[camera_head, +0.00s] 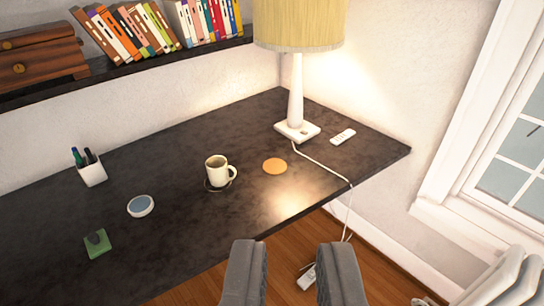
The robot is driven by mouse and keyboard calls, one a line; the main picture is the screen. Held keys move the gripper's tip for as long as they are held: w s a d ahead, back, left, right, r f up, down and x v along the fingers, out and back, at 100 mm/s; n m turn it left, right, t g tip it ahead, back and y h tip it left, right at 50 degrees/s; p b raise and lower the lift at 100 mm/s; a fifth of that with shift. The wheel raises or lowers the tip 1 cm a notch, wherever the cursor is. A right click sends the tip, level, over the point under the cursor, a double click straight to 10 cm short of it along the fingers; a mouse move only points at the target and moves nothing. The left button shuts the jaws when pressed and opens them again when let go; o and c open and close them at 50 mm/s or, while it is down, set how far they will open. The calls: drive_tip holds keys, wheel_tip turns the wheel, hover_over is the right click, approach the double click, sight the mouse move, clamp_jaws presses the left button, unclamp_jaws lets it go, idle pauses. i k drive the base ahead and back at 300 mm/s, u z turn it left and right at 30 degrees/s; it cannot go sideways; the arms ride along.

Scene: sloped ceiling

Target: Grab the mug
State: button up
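A white mug (216,170) with a dark drink in it stands upright on the dark desk (190,245), with its handle to the right. Something dark and round, perhaps a saucer or coaster, shows under it. My gripper (293,250) is at the bottom of the picture, in front of the desk's front edge. Its two grey fingers are apart with nothing between them, and the floor shows through the gap. The mug is beyond the gripper and to its left, not touched.
An orange coaster (275,166) lies right of the mug. A lamp (297,95) stands behind, its cord running over the desk edge. A white remote (343,136), blue-topped disc (141,205), pen cup (91,170) and green item (97,244) are also there. A shelf (120,68) hangs above.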

sight(222, 172)
drive_tip(key=u, duration=0.15)
drive_tip(key=i, duration=1.2)
drive_tip(key=u, duration=0.7)
drive_tip(key=i, duration=0.35)
drive_tip(key=u, duration=0.35)
drive_tip(key=k, duration=0.95)
drive_tip(key=u, duration=0.15)
drive_tip(key=i, duration=0.95)
drive_tip(key=z, duration=0.05)
